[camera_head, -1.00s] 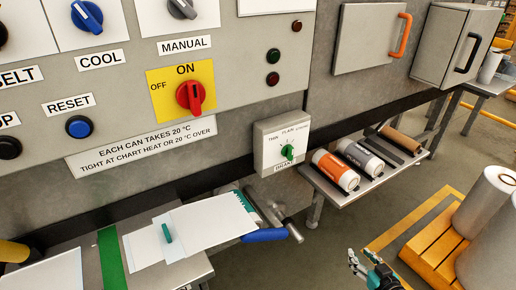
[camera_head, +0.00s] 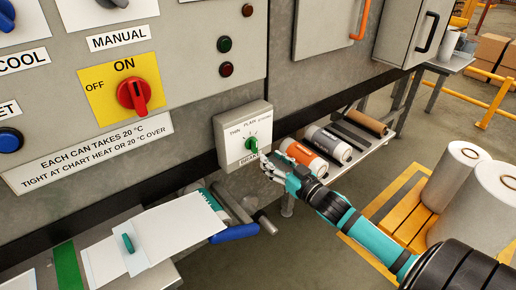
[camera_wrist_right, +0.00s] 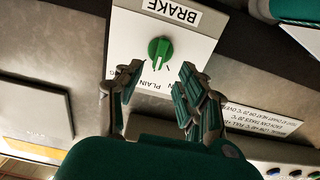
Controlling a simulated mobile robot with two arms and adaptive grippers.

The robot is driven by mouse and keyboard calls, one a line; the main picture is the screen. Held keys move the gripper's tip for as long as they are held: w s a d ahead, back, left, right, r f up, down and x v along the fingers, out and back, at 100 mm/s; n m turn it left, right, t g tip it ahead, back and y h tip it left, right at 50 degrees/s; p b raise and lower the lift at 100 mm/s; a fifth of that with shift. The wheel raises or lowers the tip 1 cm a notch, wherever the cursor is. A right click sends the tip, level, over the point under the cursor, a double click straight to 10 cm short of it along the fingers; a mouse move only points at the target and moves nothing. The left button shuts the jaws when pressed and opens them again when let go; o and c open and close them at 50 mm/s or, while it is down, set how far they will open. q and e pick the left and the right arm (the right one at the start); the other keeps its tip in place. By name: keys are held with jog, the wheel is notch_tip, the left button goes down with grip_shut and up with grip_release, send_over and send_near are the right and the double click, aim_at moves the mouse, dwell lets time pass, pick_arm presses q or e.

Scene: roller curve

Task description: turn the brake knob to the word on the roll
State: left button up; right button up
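The brake box (camera_head: 228,150) is a pale panel with a green knob (camera_head: 252,145) and the words THIN, PLAIN and a third too small to read. In the right wrist view the knob (camera_wrist_right: 160,52) appears upside down, a pale mark on its side toward PLAIN. My right gripper (camera_head: 272,168) is just right of and below the knob. In the wrist view its fingers (camera_wrist_right: 160,88) are spread, with the knob beyond them, apart from it. An orange-and-white roll (camera_head: 303,157) and a white-and-dark roll (camera_head: 327,142) lie on a shelf; their words are unreadable. My left gripper is not visible.
A red power switch (camera_head: 133,95) on a yellow plate sits up left of the brake box. A table with white sheets (camera_head: 165,230) and a blue-ended roller (camera_head: 233,233) stand below it. Large rolls (camera_head: 455,175) stand on an orange pallet at right.

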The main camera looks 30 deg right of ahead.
aim_at(257, 147)
jog(key=w, duration=0.7)
jog(key=shift+w+a, duration=0.15)
jog(key=shift+a, duration=0.15)
jog(key=shift+c, duration=0.4)
grip_shut()
